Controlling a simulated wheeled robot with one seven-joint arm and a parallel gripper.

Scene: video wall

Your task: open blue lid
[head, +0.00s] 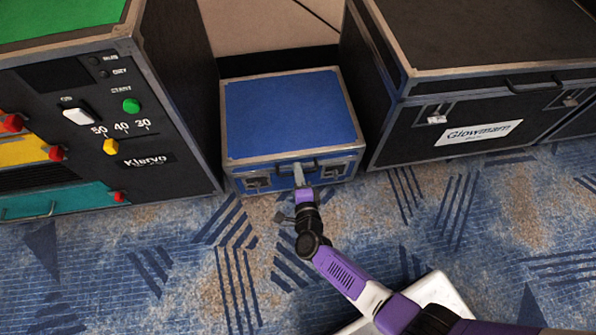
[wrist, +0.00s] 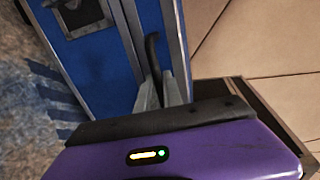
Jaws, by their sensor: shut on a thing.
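The blue lid (head: 290,110) tops a small blue case with metal edging, standing on the carpet between two black cases. It looks closed. A dark handle (head: 288,166) is at the front of the lid. My gripper (head: 299,178) is at the front of the case, at this handle. In the wrist view, my gripper (wrist: 163,92) has its grey fingers shut on the dark handle (wrist: 152,52), which stands up from between them. The fingers hide part of the handle. Two dark latches (head: 258,181) sit on the case front, one each side of my gripper.
A large black case with colored panels and knobs (head: 115,115) stands close on the left. A black case labeled Glowmarn (head: 475,95) stands close on the right. A beige wall (head: 265,25) is behind. Patterned blue carpet (head: 180,265) lies open in front.

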